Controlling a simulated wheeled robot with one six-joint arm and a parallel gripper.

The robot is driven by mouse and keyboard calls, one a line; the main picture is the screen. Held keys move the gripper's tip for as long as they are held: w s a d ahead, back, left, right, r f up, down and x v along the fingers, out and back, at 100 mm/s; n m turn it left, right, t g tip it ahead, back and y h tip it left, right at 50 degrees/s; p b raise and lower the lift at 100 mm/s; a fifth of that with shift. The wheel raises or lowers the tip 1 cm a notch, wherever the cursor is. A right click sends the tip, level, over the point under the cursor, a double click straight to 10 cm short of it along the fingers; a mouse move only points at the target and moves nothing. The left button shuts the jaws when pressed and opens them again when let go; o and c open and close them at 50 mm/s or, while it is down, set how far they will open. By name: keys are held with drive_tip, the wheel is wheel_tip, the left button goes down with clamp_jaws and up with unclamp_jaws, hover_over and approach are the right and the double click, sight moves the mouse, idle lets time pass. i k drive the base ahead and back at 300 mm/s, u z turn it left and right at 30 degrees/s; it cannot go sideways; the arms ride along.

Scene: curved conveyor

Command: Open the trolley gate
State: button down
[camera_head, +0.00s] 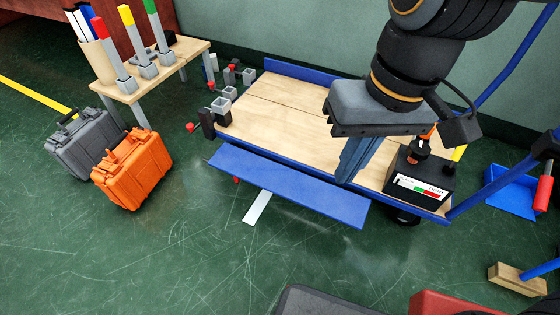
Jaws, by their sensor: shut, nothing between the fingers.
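The trolley (290,103) has a bare wooden deck with blue edges and stands in the middle of the view. A long blue panel, which looks like its gate (285,186), runs along the near long side. It slants outward and down from the deck edge, with its broad face showing. A low blue rail stands along the far edge. My gripper (346,180) points down over the near right part of the deck, above and behind the panel's right end. Its blue-grey fingers are together and hold nothing. It looks apart from the panel, and hides part of the deck.
A black box with a display (422,188) sits on the deck's right end. Grey brackets with red knobs (222,104) stand at the left end. A grey case (83,143) and an orange case (133,168) stand left by a small table (130,90). Floor in front is mostly clear.

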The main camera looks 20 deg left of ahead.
sight(349, 206)
drive_tip(key=u, duration=0.4)
drive_tip(key=k, duration=0.75)
drive_tip(key=u, duration=0.6)
